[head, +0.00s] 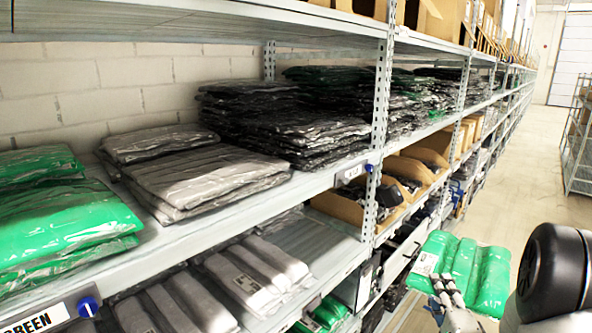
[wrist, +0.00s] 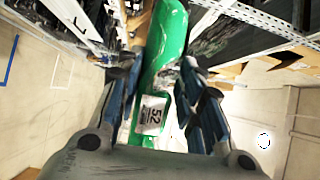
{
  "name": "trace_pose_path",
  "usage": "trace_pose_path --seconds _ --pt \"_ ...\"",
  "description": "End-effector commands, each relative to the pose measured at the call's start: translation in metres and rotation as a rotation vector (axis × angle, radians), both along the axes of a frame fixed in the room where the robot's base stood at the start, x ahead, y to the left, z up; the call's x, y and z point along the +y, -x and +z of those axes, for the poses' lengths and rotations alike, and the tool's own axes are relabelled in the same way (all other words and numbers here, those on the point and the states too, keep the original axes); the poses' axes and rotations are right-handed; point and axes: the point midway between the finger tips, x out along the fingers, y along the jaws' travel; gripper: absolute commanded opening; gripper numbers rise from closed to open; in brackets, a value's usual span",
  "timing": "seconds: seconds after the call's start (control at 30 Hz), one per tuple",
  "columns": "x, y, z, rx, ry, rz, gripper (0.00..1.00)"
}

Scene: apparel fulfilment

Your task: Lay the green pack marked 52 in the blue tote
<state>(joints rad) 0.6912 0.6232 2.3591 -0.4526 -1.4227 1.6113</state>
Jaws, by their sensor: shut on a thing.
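A green plastic-wrapped pack (head: 467,268) hangs in the air over the aisle at the lower right of the head view, with a white label on its left side. In the wrist view the pack (wrist: 166,45) runs lengthwise between the fingers, and its label reads 52. My gripper (head: 446,291) is shut on the near edge of the pack; in the wrist view its blue-grey fingers (wrist: 160,85) press on both sides of it. I cannot make out a blue tote in either view.
A long metal rack (head: 240,205) fills the left side. Its shelf holds green packs (head: 60,215), grey packs (head: 205,170) and dark stacks (head: 285,125). Cardboard bins (head: 390,185) stand lower down. The aisle floor (head: 522,170) on the right is clear, with another rack (head: 578,145) beyond.

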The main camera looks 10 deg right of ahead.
Motion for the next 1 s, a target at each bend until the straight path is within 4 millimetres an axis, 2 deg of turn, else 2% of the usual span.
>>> trace_pose_path --seconds 0.03,0.17,0.2,0.4,0.5,0.6,0.7,1.0 --pt "0.024 -0.013 0.003 -0.004 0.003 0.03 0.06" --pt "0.085 -0.039 0.007 -0.003 0.005 0.088 0.06" --pt "0.106 -0.046 0.009 -0.004 0.005 0.107 0.06" --pt "0.199 -0.062 0.015 -0.002 -0.002 0.188 0.06" --pt "0.232 -0.063 0.017 -0.002 -0.004 0.216 0.06" --pt "0.254 -0.063 0.018 0.0 -0.008 0.234 0.06" --pt "0.264 -0.062 0.019 0.001 -0.009 0.242 0.06" --pt "0.267 -0.062 0.019 0.0 -0.01 0.244 0.06"
